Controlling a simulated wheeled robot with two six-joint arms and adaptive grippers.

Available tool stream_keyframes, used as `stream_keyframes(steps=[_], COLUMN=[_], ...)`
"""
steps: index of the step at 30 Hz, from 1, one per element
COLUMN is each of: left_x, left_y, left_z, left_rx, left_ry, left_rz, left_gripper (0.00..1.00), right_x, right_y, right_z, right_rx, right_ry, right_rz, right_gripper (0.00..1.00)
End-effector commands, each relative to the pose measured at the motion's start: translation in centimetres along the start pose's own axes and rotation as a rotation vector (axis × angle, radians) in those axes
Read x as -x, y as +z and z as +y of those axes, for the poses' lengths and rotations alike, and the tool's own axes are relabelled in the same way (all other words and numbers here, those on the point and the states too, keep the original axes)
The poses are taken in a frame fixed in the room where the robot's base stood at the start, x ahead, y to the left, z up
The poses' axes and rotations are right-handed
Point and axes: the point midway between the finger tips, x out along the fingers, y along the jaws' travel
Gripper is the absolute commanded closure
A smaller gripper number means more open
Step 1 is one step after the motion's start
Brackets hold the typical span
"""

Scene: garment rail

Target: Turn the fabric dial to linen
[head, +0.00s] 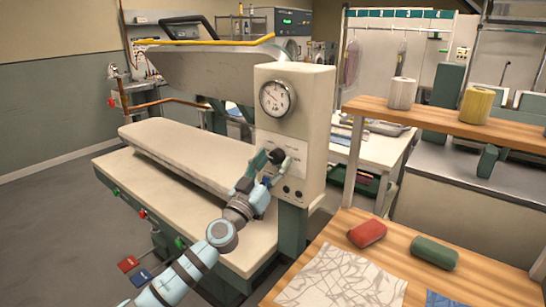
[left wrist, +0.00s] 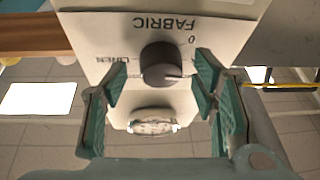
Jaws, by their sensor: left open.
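The fabric dial is a dark round knob (head: 277,156) on the front of the cream control box (head: 313,120). In the left wrist view the dial (left wrist: 161,64) appears upside down, with FABRIC printed above it, a 0 at upper right and LINEN at left. A pale mark on the knob points right, away from LINEN. My left gripper (head: 274,167) is open at the dial. In the left wrist view its green fingers (left wrist: 162,84) stand on either side of the knob, with gaps showing. My right gripper is not in view.
A round pressure gauge (head: 277,98) sits above the dial, and two small black knobs sit below it. The padded pressing board (head: 180,155) is left of the box. A wooden table (head: 335,228) with red and green blocks stands at front right, below a wooden shelf (head: 440,118).

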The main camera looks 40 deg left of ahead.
Motion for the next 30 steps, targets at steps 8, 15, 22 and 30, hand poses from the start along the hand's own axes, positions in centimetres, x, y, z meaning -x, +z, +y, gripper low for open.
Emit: stream_keyframes(steps=[8,15,22,30], left_x=[-0.1,-0.1,-0.1,0.1], left_y=[0.1,0.1,0.2,0.5], left_z=[0.0,0.0,-0.1,-0.2], left_rx=[-0.001,-0.001,-0.010,-0.092], left_ry=[0.000,0.000,0.004,0.038], left_rz=[0.000,0.000,0.000,0.006], left_gripper=[0.52,0.90,0.95,0.95], right_x=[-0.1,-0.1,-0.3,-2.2], right_y=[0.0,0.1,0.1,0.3], right_z=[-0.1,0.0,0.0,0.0], right_rx=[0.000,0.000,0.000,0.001], right_ry=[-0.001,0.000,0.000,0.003], right_rz=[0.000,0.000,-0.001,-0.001], right_gripper=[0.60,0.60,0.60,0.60])
